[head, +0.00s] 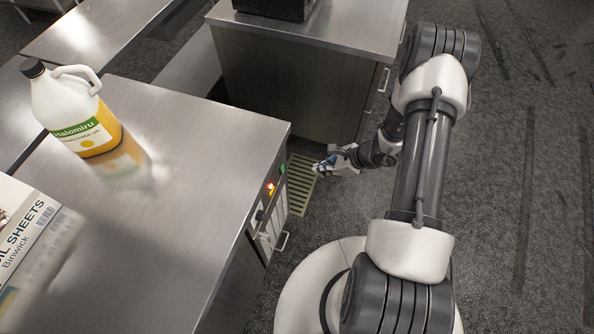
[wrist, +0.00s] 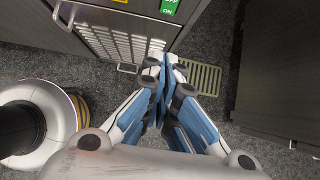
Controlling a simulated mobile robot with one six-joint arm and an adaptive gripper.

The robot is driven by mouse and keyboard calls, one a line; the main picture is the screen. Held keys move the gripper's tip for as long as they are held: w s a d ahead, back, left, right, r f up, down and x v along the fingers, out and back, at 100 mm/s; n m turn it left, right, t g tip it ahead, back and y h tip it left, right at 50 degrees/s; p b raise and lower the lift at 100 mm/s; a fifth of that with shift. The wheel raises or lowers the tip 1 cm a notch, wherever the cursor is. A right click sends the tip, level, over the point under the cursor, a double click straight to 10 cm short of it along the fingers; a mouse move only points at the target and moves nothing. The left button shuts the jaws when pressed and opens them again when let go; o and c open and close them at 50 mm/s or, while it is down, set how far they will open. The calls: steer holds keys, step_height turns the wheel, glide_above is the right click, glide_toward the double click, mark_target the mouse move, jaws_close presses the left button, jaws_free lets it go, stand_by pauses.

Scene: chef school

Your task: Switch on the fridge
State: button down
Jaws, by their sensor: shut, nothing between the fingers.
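The fridge (head: 262,222) is built in under the near steel counter, and its narrow front faces the floor on the right. A red-orange light (head: 270,188) glows on its front panel. In the wrist view the fridge front (wrist: 115,20) shows a slatted vent and, at the top edge, a green switch label (wrist: 169,8) with OFF and ON, partly cut off. My gripper (head: 318,167) is shut and empty, in front of the fridge and apart from the panel. In the wrist view its closed fingertips (wrist: 165,63) point toward the vent's lower right, below the green label.
A second cabinet (head: 300,85) stands behind, across a gap with a floor grate (head: 299,185). The dark floor on the right is clear.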

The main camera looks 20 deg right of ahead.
mark_target(283, 169)
steer(key=a+r+b+x, duration=0.1)
steer(key=x, duration=0.5)
steer(key=w+b+x, duration=0.1)
steer(key=b+x, duration=0.1)
steer(key=x, duration=0.5)
steer(key=shift+w+a+r, duration=0.2)
steer(key=shift+a+r, duration=0.15)
steer(key=shift+r, duration=0.05)
steer(key=shift+b, duration=0.3)
steer(key=shift+w+a+f+b, duration=0.15)
steer(key=shift+a+f+b, duration=0.1)
steer(key=shift+b, duration=0.15)
steer(key=shift+r, duration=0.25)
steer(key=shift+r+p, duration=0.4)
steer(key=shift+r, duration=0.25)
